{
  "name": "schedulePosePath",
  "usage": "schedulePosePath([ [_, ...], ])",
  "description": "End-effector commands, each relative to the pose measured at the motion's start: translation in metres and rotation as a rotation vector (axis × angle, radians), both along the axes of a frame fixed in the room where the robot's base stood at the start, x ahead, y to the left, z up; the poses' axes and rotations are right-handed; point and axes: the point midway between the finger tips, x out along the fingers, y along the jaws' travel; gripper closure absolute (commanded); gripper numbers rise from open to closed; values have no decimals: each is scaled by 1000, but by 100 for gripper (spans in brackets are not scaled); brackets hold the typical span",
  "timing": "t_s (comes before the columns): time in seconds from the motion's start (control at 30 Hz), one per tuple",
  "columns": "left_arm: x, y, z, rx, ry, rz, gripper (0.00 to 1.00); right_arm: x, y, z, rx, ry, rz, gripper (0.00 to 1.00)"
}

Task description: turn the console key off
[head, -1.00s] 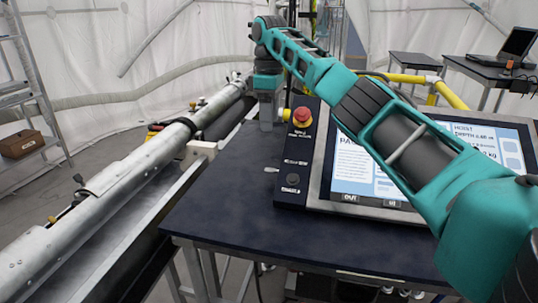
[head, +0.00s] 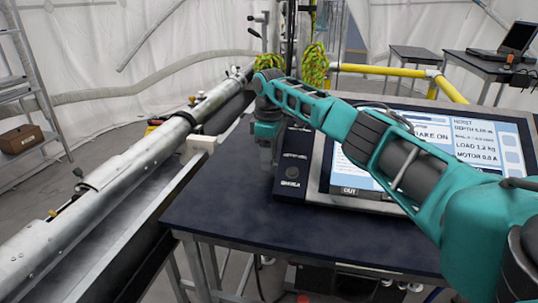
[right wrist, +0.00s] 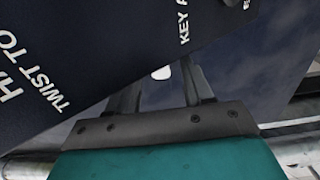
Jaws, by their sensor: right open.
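The console (head: 318,180) has a dark left strip with white labels. A small dark round switch (head: 292,172) sits low on that strip, too small to show how any key in it is turned. My right gripper (head: 267,165) points down at the strip's left edge, just left of the switch. In the right wrist view its two fingers (right wrist: 163,95) are apart. A small white piece (right wrist: 162,72) shows between them against the dark surface; I cannot tell if it belongs to the key. My left gripper is out of view.
The console screen (head: 350,180) is partly covered by my right arm. The dark table (head: 230,215) is clear in front. A long metal tube (head: 120,165) runs along the left. Green-yellow rope coils (head: 315,65) hang behind the console.

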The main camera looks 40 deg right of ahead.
Motion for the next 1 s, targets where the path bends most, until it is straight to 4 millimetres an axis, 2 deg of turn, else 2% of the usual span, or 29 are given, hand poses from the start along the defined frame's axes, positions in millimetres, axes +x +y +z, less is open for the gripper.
schedulePosePath([
  [0.17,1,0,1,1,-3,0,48,0,0,0,0,0,0,49],
  [0.7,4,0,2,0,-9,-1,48,0,0,0,0,0,0,100],
  [1.0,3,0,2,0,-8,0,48,4,-3,3,18,9,-7,100],
])
